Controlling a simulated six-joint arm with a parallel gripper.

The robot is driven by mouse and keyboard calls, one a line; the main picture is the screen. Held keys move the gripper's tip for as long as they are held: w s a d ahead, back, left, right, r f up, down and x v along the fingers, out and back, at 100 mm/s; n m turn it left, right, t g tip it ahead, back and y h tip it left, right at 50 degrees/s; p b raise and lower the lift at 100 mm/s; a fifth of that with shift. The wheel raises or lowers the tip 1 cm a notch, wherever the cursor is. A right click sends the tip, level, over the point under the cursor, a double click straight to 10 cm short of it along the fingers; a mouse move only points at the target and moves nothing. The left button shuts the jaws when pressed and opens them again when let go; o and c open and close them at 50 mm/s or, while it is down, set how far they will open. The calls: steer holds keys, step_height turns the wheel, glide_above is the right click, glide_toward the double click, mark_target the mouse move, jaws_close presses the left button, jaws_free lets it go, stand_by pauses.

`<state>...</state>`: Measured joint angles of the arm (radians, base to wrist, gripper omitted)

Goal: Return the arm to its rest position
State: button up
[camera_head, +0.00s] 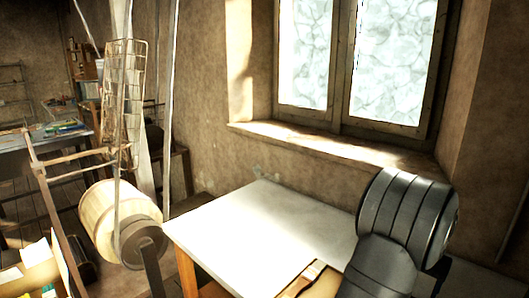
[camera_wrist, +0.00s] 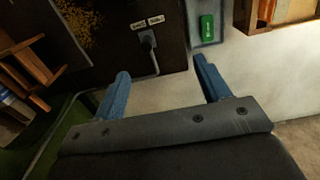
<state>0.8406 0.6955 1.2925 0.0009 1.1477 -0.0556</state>
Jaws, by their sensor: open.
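My gripper (camera_wrist: 160,85) shows in the wrist view with its two blue fingers spread wide apart. It is open, and nothing is between the fingers. Behind them are a dark panel (camera_wrist: 100,30) and a pale wall. In the head view a dark grey, ribbed part of my arm (camera_head: 408,215) rises at the lower right over the white table (camera_head: 240,225). The gripper itself is out of the head view. No handwheel press can be made out for certain in either view.
A brush (camera_head: 304,279) lies at the table's front edge. In the wrist view, a green box (camera_wrist: 207,27) is on the wall, with wooden furniture (camera_wrist: 25,60) at left.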

steer(key=shift+r, duration=2.05)
